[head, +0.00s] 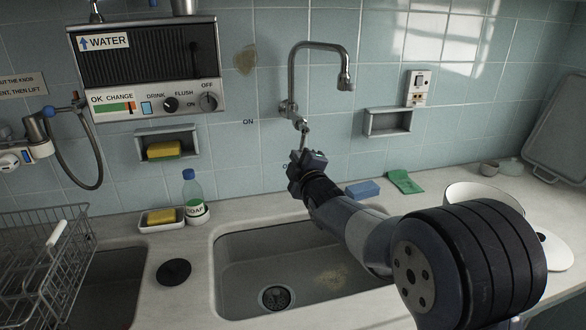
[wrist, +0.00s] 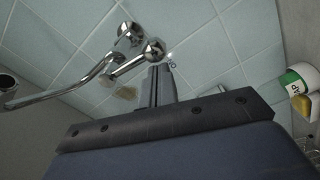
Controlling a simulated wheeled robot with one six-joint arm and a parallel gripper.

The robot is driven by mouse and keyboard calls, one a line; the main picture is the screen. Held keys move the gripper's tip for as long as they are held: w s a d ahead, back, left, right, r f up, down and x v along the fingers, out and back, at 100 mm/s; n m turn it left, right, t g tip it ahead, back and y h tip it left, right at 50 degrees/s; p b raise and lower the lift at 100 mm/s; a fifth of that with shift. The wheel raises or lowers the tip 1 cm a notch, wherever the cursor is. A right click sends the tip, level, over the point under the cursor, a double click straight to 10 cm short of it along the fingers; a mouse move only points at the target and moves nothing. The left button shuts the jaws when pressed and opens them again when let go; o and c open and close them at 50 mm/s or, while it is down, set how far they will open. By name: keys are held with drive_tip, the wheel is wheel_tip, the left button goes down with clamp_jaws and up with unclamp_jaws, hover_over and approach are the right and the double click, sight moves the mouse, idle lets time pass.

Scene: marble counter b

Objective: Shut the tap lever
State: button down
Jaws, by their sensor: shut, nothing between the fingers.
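The chrome tap is fixed to the tiled wall above the sink, its spout (head: 322,46) arching up and to the right. Its lever (head: 304,132) hangs down from the tap body (head: 289,108) in the head view. My gripper (head: 300,154) is shut and empty, close below the lever's lower end. In the wrist view the tap body (wrist: 130,36) and a chrome ball (wrist: 154,49) show just beyond my shut fingers (wrist: 158,72). I cannot tell whether the fingers touch the lever. An "ON" mark (head: 248,122) is on the wall left of the tap; another mark below is partly hidden by my gripper.
The sink (head: 240,290) lies below my arm. A soap bottle (head: 194,198) and a sponge dish (head: 162,222) stand to its left. A blue sponge (head: 363,189), green cloth (head: 405,181) and white pot (head: 470,193) are on the right. A wall soap shelf (head: 388,122) is right of the tap.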

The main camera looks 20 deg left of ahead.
drive_tip(key=shift+w+d+f+n+b, duration=0.2)
drive_tip(key=shift+d+n+b, duration=0.1)
drive_tip(key=shift+n+b, duration=0.4)
drive_tip(key=shift+r, duration=0.1)
